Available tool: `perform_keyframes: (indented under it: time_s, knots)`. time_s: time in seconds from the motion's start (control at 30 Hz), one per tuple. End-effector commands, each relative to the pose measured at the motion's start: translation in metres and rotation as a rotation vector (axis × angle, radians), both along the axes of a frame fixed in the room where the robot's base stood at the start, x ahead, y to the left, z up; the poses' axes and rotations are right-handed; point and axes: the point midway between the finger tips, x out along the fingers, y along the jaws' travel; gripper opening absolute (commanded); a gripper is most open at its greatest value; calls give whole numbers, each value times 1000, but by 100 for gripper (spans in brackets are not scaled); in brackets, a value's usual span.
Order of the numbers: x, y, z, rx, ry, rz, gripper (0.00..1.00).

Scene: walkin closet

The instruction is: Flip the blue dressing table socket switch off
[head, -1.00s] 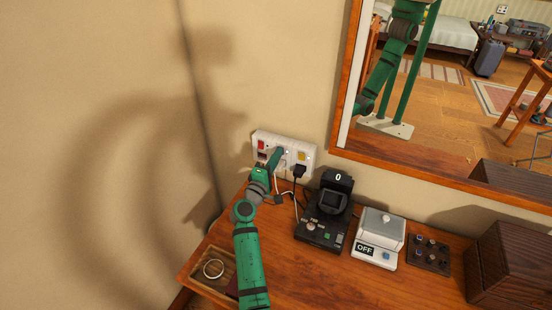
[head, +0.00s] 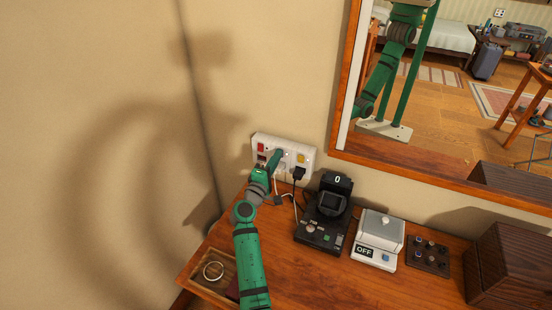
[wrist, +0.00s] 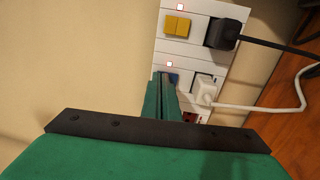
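The white socket panel (head: 312,159) is on the wall above the dressing table. It also shows in the wrist view (wrist: 196,52). The blue switch (wrist: 174,79) sits on it, partly covered by my fingertips. In the head view my gripper hides the blue switch.
A yellow switch (wrist: 177,27) with a lit red light is farther along the panel; a red switch (head: 261,147) is at its left. A black plug (wrist: 221,33) and white plug (wrist: 206,89) are close by. A black device (head: 322,222) stands on the table (head: 340,285).

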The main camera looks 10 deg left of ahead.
Motion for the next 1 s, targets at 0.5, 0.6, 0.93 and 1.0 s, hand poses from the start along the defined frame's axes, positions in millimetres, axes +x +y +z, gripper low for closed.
perform_keyframes:
  time_s: [0.5, 0.6, 0.93, 1.0]
  knots:
    - [8, -8, 15, 8, -17, -6, 0]
    - [8, -8, 14, 8, -17, -6, 0]
    - [1, -8, 14, 6, -16, -8, 0]
    - [-5, -8, 14, 6, -14, -10, 0]
